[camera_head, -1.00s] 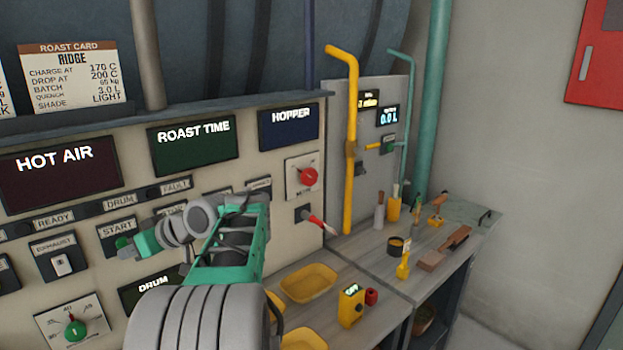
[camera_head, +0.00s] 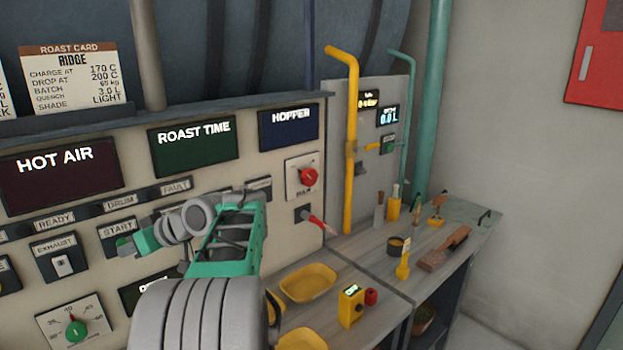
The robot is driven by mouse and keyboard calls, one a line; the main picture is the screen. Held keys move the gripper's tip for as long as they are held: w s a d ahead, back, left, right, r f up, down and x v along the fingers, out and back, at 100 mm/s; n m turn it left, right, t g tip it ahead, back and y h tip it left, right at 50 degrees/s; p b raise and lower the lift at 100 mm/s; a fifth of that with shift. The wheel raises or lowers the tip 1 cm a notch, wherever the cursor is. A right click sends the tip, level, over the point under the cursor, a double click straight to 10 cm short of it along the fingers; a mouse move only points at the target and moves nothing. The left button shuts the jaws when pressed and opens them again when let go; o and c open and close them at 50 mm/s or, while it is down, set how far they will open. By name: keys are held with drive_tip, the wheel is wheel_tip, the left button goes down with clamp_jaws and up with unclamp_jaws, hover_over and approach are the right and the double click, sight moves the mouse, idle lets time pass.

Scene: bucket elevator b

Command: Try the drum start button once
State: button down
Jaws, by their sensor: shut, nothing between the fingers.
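The START button plate (camera_head: 117,237) is a dark square on the cream control panel (camera_head: 205,180), at left below the DRUM lamp label (camera_head: 121,204). Its green button is mostly hidden behind my gripper. My gripper (camera_head: 128,247) is green and shut with nothing in it. Its tip is at the lower part of the START plate; I cannot tell whether it touches the button. A dark display (camera_head: 143,291) below is largely covered by my arm.
The EXHAUST switch (camera_head: 61,262) is just left of START, with a green-knobbed dial (camera_head: 75,328) below. A red knob (camera_head: 308,177) and a red-handled lever (camera_head: 317,221) are to the right. Yellow trays (camera_head: 307,283) and tools lie on the bench.

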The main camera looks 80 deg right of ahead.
drive_tip(key=shift+w+d, duration=0.2)
drive_tip(key=shift+w, duration=0.05)
idle(0.3)
drive_tip(key=shift+s+a+b, duration=0.3)
drive_tip(key=shift+s+a, duration=0.25)
drive_tip(key=shift+s, duration=0.25)
drive_tip(key=s+a+b, duration=0.1)
drive_tip(key=s, duration=0.1)
drive_tip(key=s+a+b, duration=0.1)
drive_tip(key=s+a, duration=0.1)
drive_tip(key=s, duration=0.1)
drive_tip(key=shift+a, duration=0.2)
idle(0.4)
